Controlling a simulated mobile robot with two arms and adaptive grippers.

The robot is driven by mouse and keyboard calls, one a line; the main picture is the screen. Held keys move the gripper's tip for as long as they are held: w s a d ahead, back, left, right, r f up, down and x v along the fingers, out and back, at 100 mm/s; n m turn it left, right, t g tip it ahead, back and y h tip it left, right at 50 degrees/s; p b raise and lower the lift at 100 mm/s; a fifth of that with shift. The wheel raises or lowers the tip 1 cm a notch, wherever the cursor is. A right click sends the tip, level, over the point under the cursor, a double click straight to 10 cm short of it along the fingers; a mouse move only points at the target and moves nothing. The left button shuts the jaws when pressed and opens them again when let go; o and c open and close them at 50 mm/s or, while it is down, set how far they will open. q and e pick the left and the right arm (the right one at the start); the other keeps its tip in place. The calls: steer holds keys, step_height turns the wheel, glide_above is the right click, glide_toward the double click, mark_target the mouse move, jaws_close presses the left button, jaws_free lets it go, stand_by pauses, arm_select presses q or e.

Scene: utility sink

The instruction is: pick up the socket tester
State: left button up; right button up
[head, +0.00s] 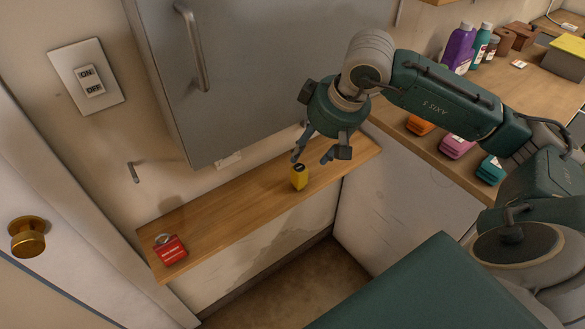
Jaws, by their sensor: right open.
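A small yellow device with a dark top, which looks like the socket tester (299,179), stands upright on the narrow wooden shelf (225,216). My right gripper (312,158) is open and empty. Its fingers point down, just above and slightly right of the yellow device in the picture. One fingertip shows close to the device's top; whether they touch I cannot tell. My left gripper is not in view.
A red padlock (170,249) lies at the shelf's left end. A grey cabinet (225,70) hangs above the shelf. On the right counter, orange, pink and teal items (490,170) lie near the front edge, with bottles (459,47) behind. The shelf between padlock and yellow device is clear.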

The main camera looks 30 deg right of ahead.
mark_target(301, 169)
steer(key=x, duration=0.3)
steer(key=p+x, duration=0.1)
steer(key=x, duration=0.2)
steer(key=d+p+x, duration=0.1)
steer(key=x, duration=0.2)
steer(key=shift+s+a+f, duration=0.1)
steer(key=shift+s+f, duration=0.05)
steer(key=shift+f, duration=0.6)
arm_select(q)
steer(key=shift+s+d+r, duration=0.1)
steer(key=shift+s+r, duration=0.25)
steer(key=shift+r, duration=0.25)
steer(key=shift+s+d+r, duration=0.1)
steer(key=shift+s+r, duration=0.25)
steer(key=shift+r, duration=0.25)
arm_select(e)
steer(key=c, duration=1)
